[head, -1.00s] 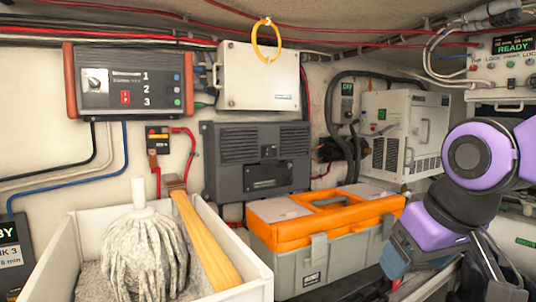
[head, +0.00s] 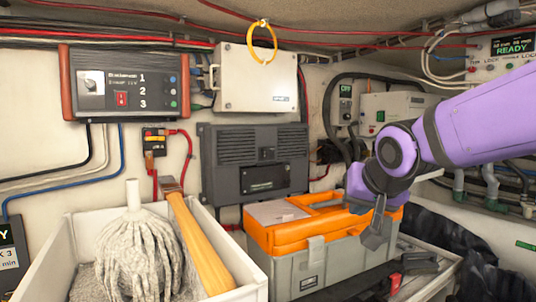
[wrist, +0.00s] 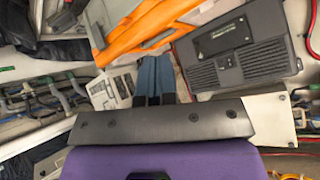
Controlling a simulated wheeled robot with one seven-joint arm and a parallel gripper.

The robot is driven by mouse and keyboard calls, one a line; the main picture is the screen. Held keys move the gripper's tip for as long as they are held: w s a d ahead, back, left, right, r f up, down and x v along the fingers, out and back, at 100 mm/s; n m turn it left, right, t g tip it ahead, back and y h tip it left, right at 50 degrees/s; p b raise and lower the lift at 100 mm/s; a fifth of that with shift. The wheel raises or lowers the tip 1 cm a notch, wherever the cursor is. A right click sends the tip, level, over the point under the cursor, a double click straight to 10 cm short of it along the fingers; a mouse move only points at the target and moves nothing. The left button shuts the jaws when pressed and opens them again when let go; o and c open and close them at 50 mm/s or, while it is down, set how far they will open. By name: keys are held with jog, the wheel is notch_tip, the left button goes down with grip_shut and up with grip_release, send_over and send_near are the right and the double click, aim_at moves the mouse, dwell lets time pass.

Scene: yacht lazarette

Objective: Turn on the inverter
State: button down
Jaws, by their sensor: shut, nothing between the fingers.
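Several electrical units hang on the wall, and I cannot read which label names the inverter. A dark finned box (head: 254,150) with a small knob or switch (head: 267,153) is at centre; it also shows in the wrist view (wrist: 240,42). A panel with red ends (head: 100,85) at upper left has a red rocker switch (head: 121,98) and numbers 1, 2, 3.
An orange-lidded toolbox (head: 315,265) stands below the finned box, near my gripper. A white bin (head: 45,260) with a mop (head: 140,255) and a wooden handle (head: 200,245) fills the lower left. A white box (head: 258,85) with a yellow ring (head: 264,42) is above.

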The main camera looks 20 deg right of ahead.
aim_at(265, 150)
jog(key=w+a+r+m+t+y, duration=0.1)
jog(key=w+m+t+y, duration=0.2)
jog(key=w, duration=1)
jog(key=w+a+r+m+t+y, duration=0.1)
jog(key=w+m+t, duration=0.5)
jog(key=w, duration=0.8)
jog(key=shift+w+a+r+m+t+y, duration=0.15)
jog(key=shift+a+r+m+t+y, duration=0.2)
jog(key=shift+a+m+y, duration=0.45)
jog(key=shift+w+d, duration=0.1)
jog(key=shift+d, duration=0.15)
jog(key=x, duration=1.3)
jog(key=shift+w+a, duration=0.1)
jog(key=shift+a, duration=0.15)
jog(key=shift+w, duration=0.3)
